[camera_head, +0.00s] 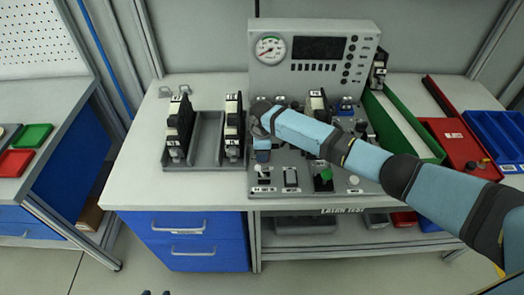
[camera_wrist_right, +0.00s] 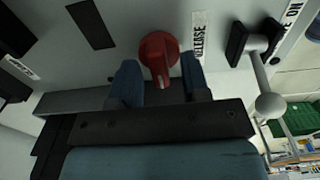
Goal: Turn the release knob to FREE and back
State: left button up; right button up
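The red release knob (camera_wrist_right: 158,52) is on the grey panel face in the right wrist view, with its grip bar pointing toward my gripper. A RELEASE label (camera_wrist_right: 199,36) is beside it. My right gripper (camera_wrist_right: 160,82) is open, one blue finger on each side of the knob's bar; I see gaps and no clear contact. In the head view my right gripper (camera_head: 262,148) is at the left part of the test console (camera_head: 290,182), and the arm and gripper hide the knob.
A lever with a pale ball end (camera_wrist_right: 269,105) stands close to the right finger. Dark upright units stand in a grey rack (camera_head: 205,160) left of the console. A gauge (camera_head: 270,49) is on the back panel. Green, red and blue trays (camera_head: 497,135) are at the right.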

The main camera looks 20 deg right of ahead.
notch_tip(320, 180, up, 14)
jog(key=shift+b, duration=0.35)
jog(key=shift+f, duration=0.1)
dwell(0.4)
jog(key=shift+m+y, duration=0.4)
jog(key=shift+y, duration=0.2)
jog(key=s+a+f, duration=0.1)
jog(key=s+f, duration=0.1)
jog(key=s+a+f, duration=0.1)
jog(key=s, duration=0.2)
jog(key=s+a+f, duration=0.2)
jog(key=shift+s+f, duration=0.2)
jog(key=shift+f, duration=0.1)
jog(key=s+a+f+m+t+y, duration=0.1)
jog(key=s+f+m, duration=0.25)
jog(key=s, duration=0.85)
jog(key=s+d+r+m+t+h, duration=0.15)
jog(key=s+d+m, duration=0.35)
jog(key=s, duration=0.6)
jog(key=s+d+r+m+t, duration=0.15)
jog(key=s+d+m, duration=0.25)
jog(key=s+d, duration=0.5)
jog(key=w+a+f+n+t+y+p, duration=0.1)
jog(key=w+a+f+t+y+p, duration=0.1)
jog(key=w+a+f+t+p, duration=0.2)
jog(key=a+f+t, duration=0.3)
jog(key=a+f, duration=0.1)
jog(key=f, duration=0.1)
jog(key=shift+w, duration=0.25)
